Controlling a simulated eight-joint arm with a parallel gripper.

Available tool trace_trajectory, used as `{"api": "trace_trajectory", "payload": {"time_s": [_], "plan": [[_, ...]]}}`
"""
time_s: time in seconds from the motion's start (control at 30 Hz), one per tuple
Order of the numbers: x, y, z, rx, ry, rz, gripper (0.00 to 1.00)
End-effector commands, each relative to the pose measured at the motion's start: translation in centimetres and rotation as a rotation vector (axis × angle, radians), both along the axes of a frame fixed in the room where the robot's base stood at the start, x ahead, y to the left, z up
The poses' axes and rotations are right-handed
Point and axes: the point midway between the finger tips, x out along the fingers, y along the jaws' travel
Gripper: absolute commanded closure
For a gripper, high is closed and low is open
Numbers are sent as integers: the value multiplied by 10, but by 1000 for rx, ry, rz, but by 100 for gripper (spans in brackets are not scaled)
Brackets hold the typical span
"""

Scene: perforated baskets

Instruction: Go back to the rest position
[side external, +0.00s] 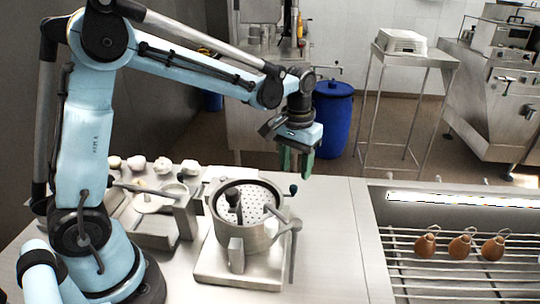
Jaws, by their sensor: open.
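My gripper (296,160) hangs at the end of my arm, pointing down, with green fingers. It is open and I see nothing held between the fingers. It is in the air above and slightly right of a round metal pot (243,229). Inside the pot lies a perforated round plate (258,204) with a dark knob (232,196) standing on it. The pot sits on a pale square base (217,266) with a lever at its right side.
Several pale rounded pieces (137,163) lie by a metal fixture (160,225) left of the pot. A blue barrel (333,115) stands behind. The counter right of the pot (335,235) is clear.

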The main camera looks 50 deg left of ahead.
Motion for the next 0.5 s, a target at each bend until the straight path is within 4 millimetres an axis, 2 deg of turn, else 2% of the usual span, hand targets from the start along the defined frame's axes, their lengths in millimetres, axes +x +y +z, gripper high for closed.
{"api": "trace_trajectory", "payload": {"time_s": [0.17,0.3,0.5], "plan": [[-17,0,19,2,-72,-30,51],[-39,0,36,7,-168,-70,51],[-71,0,51,21,-305,-127,51]]}}
